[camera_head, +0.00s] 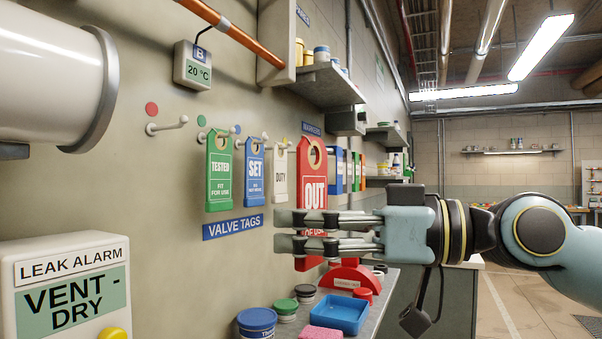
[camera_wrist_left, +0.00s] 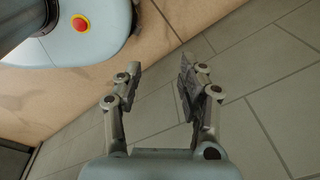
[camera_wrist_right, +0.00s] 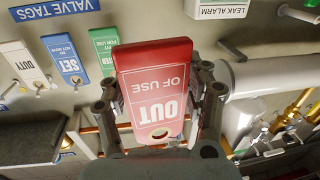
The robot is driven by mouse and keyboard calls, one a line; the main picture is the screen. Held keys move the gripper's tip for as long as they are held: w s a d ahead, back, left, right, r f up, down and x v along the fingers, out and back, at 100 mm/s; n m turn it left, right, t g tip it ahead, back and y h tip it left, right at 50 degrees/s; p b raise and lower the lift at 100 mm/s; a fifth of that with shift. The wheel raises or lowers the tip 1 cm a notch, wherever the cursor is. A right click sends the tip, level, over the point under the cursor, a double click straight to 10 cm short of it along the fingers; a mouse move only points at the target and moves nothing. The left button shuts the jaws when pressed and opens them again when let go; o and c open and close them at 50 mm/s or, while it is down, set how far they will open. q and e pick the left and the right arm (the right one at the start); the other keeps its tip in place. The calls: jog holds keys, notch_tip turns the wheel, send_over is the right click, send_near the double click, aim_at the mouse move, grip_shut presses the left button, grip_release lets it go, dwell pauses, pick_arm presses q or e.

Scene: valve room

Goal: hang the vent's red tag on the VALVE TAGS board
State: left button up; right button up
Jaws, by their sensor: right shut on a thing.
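The red OUT OF USE tag (camera_head: 313,190) is in my right gripper (camera_head: 279,231). It stands upright, clear of the pegs as far as I can tell. In the right wrist view the tag (camera_wrist_right: 155,80) sits between both fingers, its hole towards the palm. The VALVE TAGS board (camera_head: 233,226) is on the wall to the left. Its leftmost peg (camera_head: 167,126), under a red dot (camera_head: 151,108), is bare. A green TESTED tag (camera_head: 219,172), a blue SET tag (camera_head: 254,172) and a white DUTY tag (camera_head: 280,170) hang beside it. My left gripper (camera_wrist_left: 160,70) is open and empty above the floor.
The LEAK ALARM box (camera_head: 68,285) reads VENT - DRY at the lower left. A thick white pipe (camera_head: 50,75) juts out at upper left. Below the tag, a bench holds a blue tray (camera_head: 341,314), tubs and a red holder (camera_head: 352,278). Shelves line the wall behind.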

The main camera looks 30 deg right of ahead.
aim_at(308, 170)
jog(key=shift+n+g+y, duration=0.5)
jog(key=shift+g, duration=0.1)
jog(key=r, duration=0.2)
jog(key=s+r+p, duration=0.1)
jog(key=r, duration=0.3)
jog(key=shift+s+a, duration=0.25)
jog(key=shift+a, duration=0.15)
jog(key=shift+r, duration=0.1)
jog(key=shift+w+a, duration=0.15)
jog(key=shift+w, duration=0.2)
pick_arm(q)
jog(key=shift+r+p, duration=1.15)
jog(key=shift+r, duration=1)
pick_arm(e)
jog(key=shift+w+d+x, duration=0.15)
jog(key=shift+w+x, duration=0.05)
jog(key=shift+x, duration=1)
jog(key=shift+w+d+x, duration=0.15)
jog(key=shift+x, duration=1)
jog(key=shift+w+d+x, duration=0.15)
jog(key=shift+w+x, duration=0.05)
jog(key=shift+x, duration=1)
pick_arm(q)
jog(key=shift+s, duration=0.15)
